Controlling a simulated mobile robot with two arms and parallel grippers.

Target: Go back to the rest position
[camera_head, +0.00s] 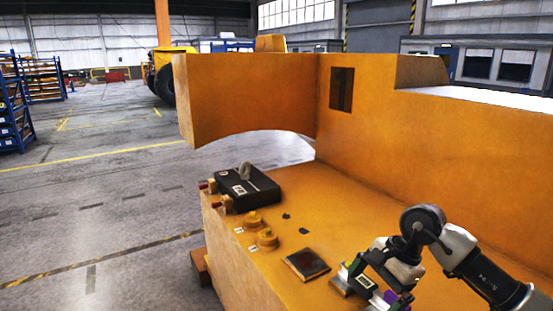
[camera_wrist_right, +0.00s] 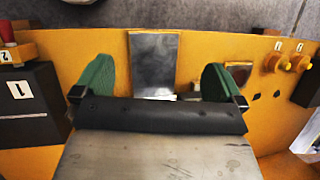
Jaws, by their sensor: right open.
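My right gripper (camera_head: 370,286) is over the near right part of the orange casting (camera_head: 345,185) in the head view. In the right wrist view my right gripper (camera_wrist_right: 157,78) has its two green fingers spread wide apart. A grey metal plate (camera_wrist_right: 153,58) on the orange surface shows between them, and no finger touches it there. I see nothing held. My left gripper is not in the head view.
On the casting's ledge are a black box (camera_head: 250,190) with a grey handle, red knobs (camera_head: 208,186), yellow knobs (camera_head: 267,239) and a dark square plate (camera_head: 306,264). The casting's tall wall stands behind. Open floor (camera_head: 95,200) lies left; blue racks (camera_head: 12,105) stand farther off.

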